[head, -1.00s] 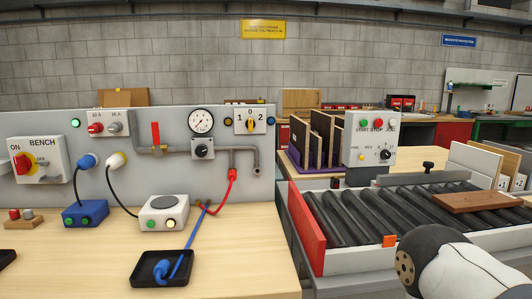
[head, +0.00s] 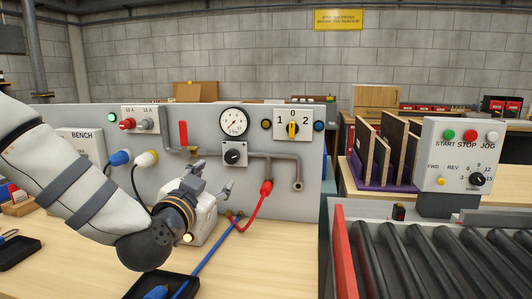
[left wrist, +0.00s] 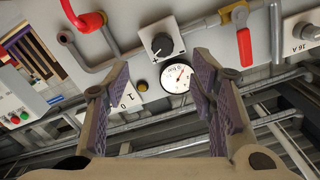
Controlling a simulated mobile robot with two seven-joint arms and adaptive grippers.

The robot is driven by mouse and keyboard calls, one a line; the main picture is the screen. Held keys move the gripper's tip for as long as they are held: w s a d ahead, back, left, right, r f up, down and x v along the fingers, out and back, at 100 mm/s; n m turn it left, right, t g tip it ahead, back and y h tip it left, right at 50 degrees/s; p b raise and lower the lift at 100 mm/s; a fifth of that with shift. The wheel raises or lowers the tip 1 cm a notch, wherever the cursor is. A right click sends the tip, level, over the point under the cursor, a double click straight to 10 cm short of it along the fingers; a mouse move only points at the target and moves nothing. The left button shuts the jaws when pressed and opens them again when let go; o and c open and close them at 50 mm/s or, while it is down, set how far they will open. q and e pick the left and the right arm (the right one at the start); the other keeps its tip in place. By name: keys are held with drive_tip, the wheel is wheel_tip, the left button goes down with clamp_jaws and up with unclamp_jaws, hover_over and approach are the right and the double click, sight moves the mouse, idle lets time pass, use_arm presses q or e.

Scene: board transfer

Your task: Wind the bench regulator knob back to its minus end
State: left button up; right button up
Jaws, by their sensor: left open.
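The regulator knob (head: 234,154) is a round black knob on a white square plate on the grey bench panel, under the round pressure gauge (head: 234,121). The knob also shows in the left wrist view (left wrist: 162,43), with a plus mark by it; I cannot read the minus mark or its exact setting. My left gripper (head: 213,172) is open and empty, a little below and left of the knob in the head view, not touching it. In the left wrist view the knob appears beyond and between the open fingers (left wrist: 160,64). My right gripper is out of view.
A red-handled valve (head: 183,134) and grey pipe are left of the knob. A yellow selector switch (head: 293,128) is right of it. A red hose (head: 252,208) hangs below the pipe. A black tray (head: 160,287) lies on the bench. A roller conveyor (head: 430,255) stands at right.

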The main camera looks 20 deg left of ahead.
sight(230, 158)
use_arm(q)
drive_tip(key=x, duration=0.8)
drive_tip(key=r+x, duration=0.1)
drive_tip(key=x, duration=0.3)
drive_tip(key=c, duration=1.1)
